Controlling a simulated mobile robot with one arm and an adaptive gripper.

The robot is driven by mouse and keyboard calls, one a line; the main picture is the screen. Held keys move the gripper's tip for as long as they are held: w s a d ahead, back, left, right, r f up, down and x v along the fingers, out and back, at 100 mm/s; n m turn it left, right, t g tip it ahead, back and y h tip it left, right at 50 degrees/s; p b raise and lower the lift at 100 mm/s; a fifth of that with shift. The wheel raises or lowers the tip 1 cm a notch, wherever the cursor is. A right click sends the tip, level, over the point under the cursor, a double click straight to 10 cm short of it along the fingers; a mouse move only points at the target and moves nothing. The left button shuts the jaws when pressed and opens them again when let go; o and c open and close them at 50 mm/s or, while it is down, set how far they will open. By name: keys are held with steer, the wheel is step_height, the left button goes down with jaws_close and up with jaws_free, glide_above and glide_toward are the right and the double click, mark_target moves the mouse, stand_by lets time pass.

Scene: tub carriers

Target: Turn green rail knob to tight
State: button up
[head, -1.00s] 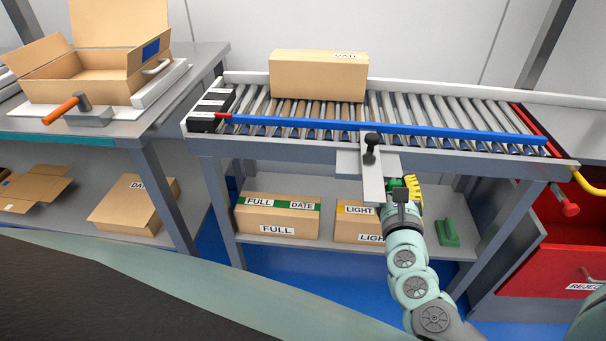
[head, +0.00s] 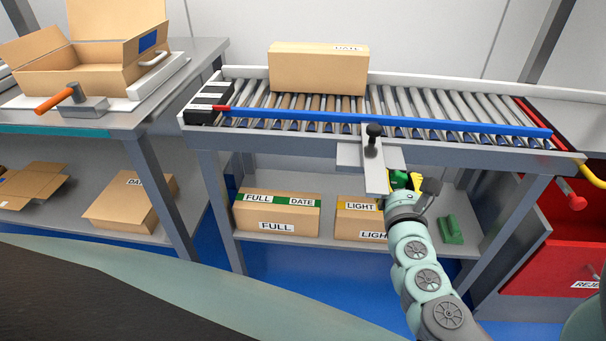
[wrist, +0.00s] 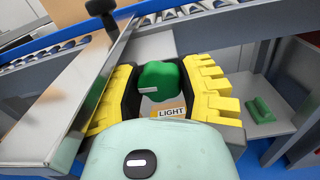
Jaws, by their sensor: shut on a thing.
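The green rail knob (wrist: 160,76) sits between the yellow-padded fingers of my gripper (wrist: 165,88) in the wrist view. A finger is on each side of it, and my gripper is shut on it. A short white mark shows on the knob's face, toward the left. In the head view the knob (head: 398,179) is partly hidden by my gripper, beside the lower end of a grey bracket plate (head: 374,177). The blue rail (head: 300,116) runs along the roller conveyor above. I cannot read any tight mark.
A black knob (head: 373,131) stands on the bracket. A closed carton (head: 315,72) rests on the rollers. Labelled cartons (head: 277,211) and a green block (head: 450,229) are on the shelf below. A red bin (head: 555,245) stands at the right.

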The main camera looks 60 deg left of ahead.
steer(key=shift+d+f, duration=0.15)
steer(key=shift+f, duration=0.25)
steer(key=o, duration=0.7)
steer(key=shift+w, duration=0.1)
steer(key=o, duration=0.5)
steer(key=shift+r, duration=0.25)
steer(key=shift+s+v, duration=0.2)
steer(key=shift+v, duration=5.75)
